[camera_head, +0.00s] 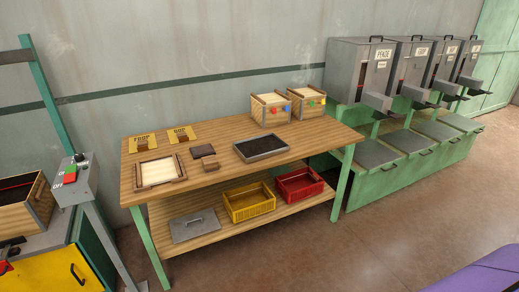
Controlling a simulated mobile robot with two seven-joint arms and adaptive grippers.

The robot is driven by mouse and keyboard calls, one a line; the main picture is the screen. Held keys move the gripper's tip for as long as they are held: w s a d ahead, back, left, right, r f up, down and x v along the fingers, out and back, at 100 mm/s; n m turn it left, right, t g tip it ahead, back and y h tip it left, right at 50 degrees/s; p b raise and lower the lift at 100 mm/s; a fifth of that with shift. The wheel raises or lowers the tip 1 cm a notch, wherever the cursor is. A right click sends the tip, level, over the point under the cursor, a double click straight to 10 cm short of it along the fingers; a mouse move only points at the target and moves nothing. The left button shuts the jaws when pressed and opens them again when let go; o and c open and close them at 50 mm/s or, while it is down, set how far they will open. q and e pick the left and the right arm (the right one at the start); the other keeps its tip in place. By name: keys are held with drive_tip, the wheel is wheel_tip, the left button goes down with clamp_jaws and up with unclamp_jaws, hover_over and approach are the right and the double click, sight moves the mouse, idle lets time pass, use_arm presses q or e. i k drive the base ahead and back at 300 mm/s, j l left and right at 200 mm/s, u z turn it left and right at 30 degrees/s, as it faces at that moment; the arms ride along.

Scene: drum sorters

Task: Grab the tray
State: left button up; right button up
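A shallow dark tray with a grey rim (261,158) lies flat on the wooden workbench (222,178), right of its middle. A square, light wooden frame-like tray (159,184) with dark strips on its edges lies at the bench's left end. I cannot tell which of the two the task means. Neither my left nor my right gripper can be made out in the head view, and nothing is touching either tray.
Two wooden boxes (270,118) with coloured knobs stand at the bench's back right. The lower shelf holds a yellow crate (250,209) and a red crate (300,191). Grey machines (345,72) stand right; a switch post (82,185) stands left.

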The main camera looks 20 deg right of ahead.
sight(253, 149)
drive_tip(key=i+l+z, duration=0.1)
drive_tip(key=i+l, duration=0.25)
drive_tip(key=i+l+z, duration=0.1)
drive_tip(key=i+l, duration=0.2)
drive_tip(key=l, duration=0.2)
